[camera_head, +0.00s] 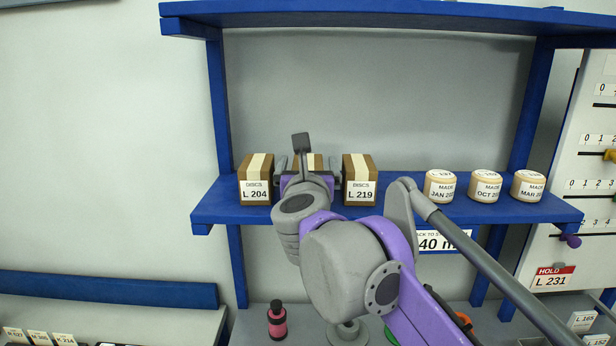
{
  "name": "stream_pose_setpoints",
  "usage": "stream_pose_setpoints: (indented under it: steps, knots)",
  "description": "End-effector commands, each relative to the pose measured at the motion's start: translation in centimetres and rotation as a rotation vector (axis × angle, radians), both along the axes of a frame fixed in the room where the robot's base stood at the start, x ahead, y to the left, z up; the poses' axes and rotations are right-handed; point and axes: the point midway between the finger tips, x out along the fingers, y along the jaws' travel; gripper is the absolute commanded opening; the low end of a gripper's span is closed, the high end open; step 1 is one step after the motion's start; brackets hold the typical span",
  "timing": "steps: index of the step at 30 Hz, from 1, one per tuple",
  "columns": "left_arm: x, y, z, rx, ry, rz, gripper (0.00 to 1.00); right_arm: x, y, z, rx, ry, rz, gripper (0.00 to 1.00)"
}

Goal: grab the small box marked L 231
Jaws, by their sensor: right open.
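Three small brown boxes with a pale tape stripe stand in a row on the blue shelf. The left box (256,180) reads L 204 and the right box (359,180) reads L 219. The middle box (316,161) is mostly hidden behind my right gripper (308,168), and its label cannot be read. My right gripper is open in front of the middle box, with its fingers toward either side of it; contact cannot be told. No box label reading L 231 is visible. A red and white HOLD card (552,277) at the right reads L 231. My left gripper is not in view.
The blue shelf (405,205) also bears three round labelled tubs (440,186) at the right. The neighbouring boxes stand close on both sides of the gripper. A blue upright (218,110) stands at left. Below are a pink bottle (277,322) and small labelled cards (582,320).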

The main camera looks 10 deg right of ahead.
Motion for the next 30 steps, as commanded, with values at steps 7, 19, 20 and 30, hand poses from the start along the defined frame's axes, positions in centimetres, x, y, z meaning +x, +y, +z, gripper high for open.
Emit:
stream_pose_setpoints:
  steps: [7, 19, 20, 30]
  knots:
    - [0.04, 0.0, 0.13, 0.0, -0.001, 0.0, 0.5, 0.93, -0.17, -0.01, -0.001, 0.0, 0.001, 1.0]
    - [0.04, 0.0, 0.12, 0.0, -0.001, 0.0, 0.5, 0.9, -0.15, -0.02, -0.001, 0.0, 0.001, 0.44]
    - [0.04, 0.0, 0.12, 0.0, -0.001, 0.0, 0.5, 0.9, -0.15, -0.02, -0.001, 0.0, 0.001, 0.39]
    - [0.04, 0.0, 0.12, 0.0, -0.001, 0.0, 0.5, 0.87, -0.17, -0.01, -0.001, 0.0, 0.001, 0.02]
